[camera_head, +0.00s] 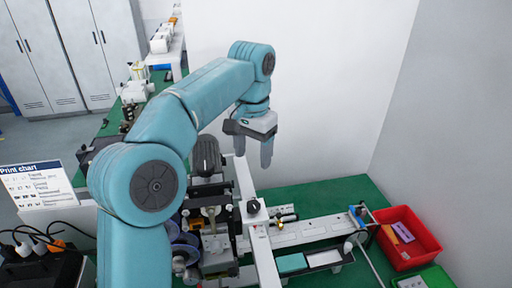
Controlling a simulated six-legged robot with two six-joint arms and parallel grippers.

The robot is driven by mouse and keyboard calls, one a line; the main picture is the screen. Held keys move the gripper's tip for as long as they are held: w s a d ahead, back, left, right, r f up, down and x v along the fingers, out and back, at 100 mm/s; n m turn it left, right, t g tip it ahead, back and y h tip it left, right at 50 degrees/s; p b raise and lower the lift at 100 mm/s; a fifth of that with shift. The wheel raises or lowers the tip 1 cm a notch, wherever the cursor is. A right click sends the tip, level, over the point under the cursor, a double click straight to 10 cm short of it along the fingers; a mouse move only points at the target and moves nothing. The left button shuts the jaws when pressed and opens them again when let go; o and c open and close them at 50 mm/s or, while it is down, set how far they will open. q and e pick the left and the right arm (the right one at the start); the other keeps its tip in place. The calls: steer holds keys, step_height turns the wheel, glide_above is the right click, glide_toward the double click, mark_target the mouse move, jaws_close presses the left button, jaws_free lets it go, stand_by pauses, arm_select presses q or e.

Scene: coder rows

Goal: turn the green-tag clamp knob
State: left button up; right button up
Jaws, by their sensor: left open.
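My left arm rises from the bottom left, and its left gripper (253,155) points down above the coder machine with its two fingers apart and nothing between them. A black knob (253,206) sits on top of a white rail (263,250) below the gripper, clear of the fingers. A small yellow fitting (279,223) is just right of that knob. No green tag can be made out clearly, so I cannot tell which part is the green-tag clamp knob. My arm hides part of the machine. My right gripper is not in view.
A red bin (405,240) with small cards stands at the right of the green bench (335,192). A print chart (38,184) and cables are at the left. White walls close in behind and at the right. Grey lockers stand at the far left.

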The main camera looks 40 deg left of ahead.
mark_target(253, 205)
arm_select(q)
step_height(253, 205, down, 16)
steer(key=n, duration=0.9)
steer(key=shift+s+d+f, duration=0.1)
steer(key=shift+f, duration=0.05)
